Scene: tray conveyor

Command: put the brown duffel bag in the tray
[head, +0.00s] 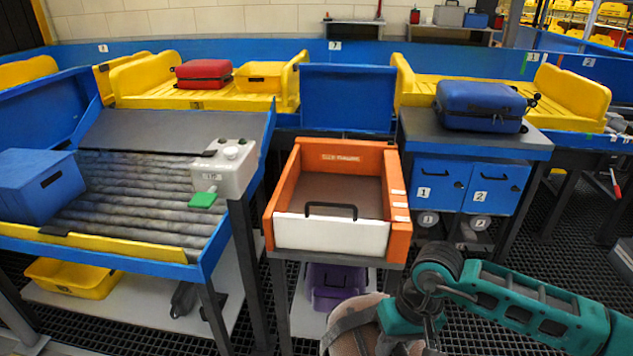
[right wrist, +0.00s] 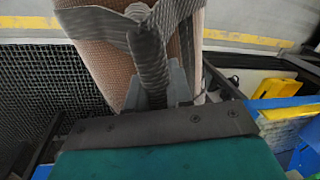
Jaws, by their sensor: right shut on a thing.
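The brown duffel bag (head: 348,332) hangs at the bottom of the head view, in front of the orange tray-like box, partly cut off by the frame and partly behind my right arm. In the right wrist view the bag (right wrist: 105,62) shows its brown woven side, grey bands and dark handle (right wrist: 148,52). My right gripper (right wrist: 160,88) is shut on that handle. The open orange box (head: 392,200) has a white front with a black handle, and its grey floor looks empty. The bag is nearer to me and lower than this box. My left gripper is not in view.
A blue bin (head: 40,188) sits on the left roller conveyor (head: 140,195). A control box (head: 224,170) stands at its corner. A blue suitcase (head: 480,105) lies on the right cabinet.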

